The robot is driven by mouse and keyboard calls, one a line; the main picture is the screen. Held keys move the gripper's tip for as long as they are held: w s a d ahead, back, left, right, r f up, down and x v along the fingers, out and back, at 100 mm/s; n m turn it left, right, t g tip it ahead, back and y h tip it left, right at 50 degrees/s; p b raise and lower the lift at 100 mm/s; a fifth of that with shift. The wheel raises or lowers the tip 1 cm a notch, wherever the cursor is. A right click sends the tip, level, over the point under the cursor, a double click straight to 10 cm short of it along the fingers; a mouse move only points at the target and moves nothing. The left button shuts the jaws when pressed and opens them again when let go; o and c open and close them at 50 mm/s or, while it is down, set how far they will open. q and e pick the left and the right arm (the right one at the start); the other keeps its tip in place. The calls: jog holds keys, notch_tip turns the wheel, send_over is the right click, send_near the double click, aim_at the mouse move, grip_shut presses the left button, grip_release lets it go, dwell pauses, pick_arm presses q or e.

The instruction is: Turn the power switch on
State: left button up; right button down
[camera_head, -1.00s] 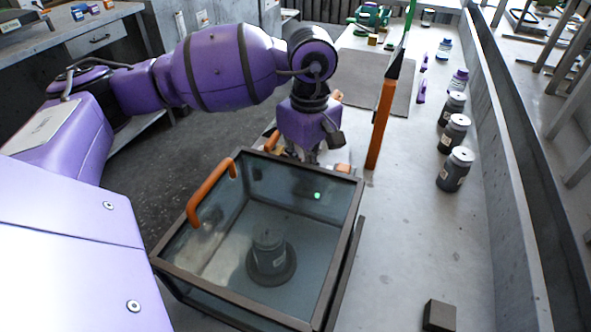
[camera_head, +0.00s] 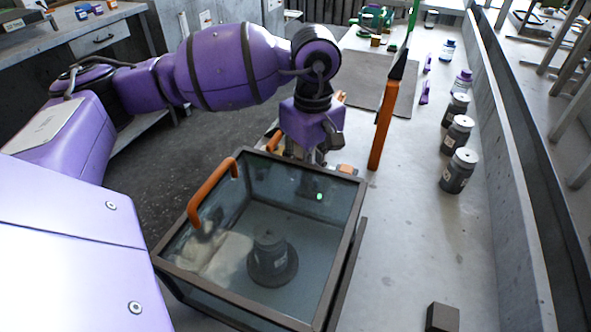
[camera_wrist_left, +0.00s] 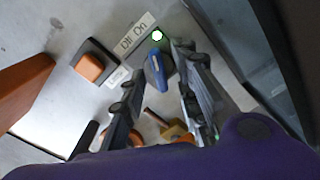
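The power switch (camera_wrist_left: 155,72) is a blue lever on a pale panel in the left wrist view, beside a white ON/OFF label (camera_wrist_left: 137,35) and a lit green spot (camera_wrist_left: 157,35). My left gripper (camera_wrist_left: 157,64) is over it with its dark fingers apart, one on each side of the lever. I cannot tell whether either finger touches it. In the head view, my left gripper (camera_head: 309,152) points down behind the far edge of the glass-walled box (camera_head: 345,260). The switch is hidden there. My right gripper is not in view.
An orange button (camera_wrist_left: 89,67) on a dark base sits near the switch. The box has orange handles (camera_head: 212,190) and a dark cylindrical part (camera_head: 270,255) inside. An orange upright post (camera_head: 382,125) stands right of the gripper. Black bottles (camera_head: 459,170) line the bench's right side.

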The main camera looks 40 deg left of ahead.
pick_arm(q)
notch_tip(320, 180, up, 12)
dwell(0.6)
dwell(0.4)
